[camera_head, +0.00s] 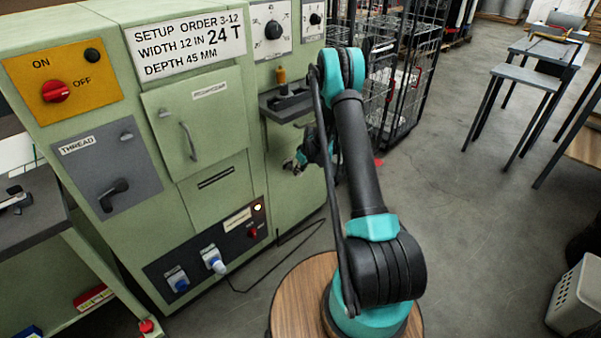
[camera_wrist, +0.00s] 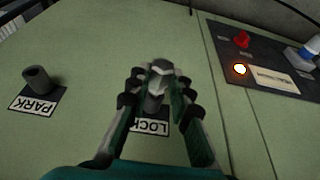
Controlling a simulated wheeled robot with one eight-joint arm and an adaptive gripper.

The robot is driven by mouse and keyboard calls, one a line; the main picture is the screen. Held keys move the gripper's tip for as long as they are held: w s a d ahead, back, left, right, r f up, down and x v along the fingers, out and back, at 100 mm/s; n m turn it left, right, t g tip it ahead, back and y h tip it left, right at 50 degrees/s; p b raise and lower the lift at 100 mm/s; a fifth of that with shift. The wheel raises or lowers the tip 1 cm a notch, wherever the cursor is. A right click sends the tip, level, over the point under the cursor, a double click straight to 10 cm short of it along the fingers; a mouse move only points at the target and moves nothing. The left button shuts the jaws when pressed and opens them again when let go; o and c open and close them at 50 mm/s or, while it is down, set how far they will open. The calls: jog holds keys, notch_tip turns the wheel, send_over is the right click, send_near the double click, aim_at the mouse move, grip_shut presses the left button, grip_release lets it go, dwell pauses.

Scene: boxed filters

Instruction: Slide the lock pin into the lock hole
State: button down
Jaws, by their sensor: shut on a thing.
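In the wrist view my gripper (camera_wrist: 160,80) is closed around a grey pin-like piece, the lock pin (camera_wrist: 156,88), in front of the green machine panel. A label reading LOCK (camera_wrist: 152,127) shows between the fingers, partly covered by them. The lock hole is hidden behind the pin and fingers, so I cannot tell whether the pin is in it. To the left, a dark round socket (camera_wrist: 38,78) stands out above a PARK label (camera_wrist: 33,104). In the head view my gripper (camera_head: 298,162) is small, close to the machine's right-hand side.
A dark control panel (camera_head: 213,250) with a lit lamp (camera_head: 257,207), a red switch and blue-and-white plugs is nearby; its lamp also shows in the wrist view (camera_wrist: 240,69). A dark shelf (camera_head: 286,103) juts out above my gripper. A wire cage (camera_head: 400,75) stands behind my arm.

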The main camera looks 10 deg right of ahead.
jog(key=shift+w+a, duration=0.3)
jog(key=shift+w, duration=0.1)
jog(key=c, duration=1.3)
grip_release()
jog(key=shift+r, duration=0.1)
jog(key=v, duration=1.1)
jog(key=shift+r, duration=0.45)
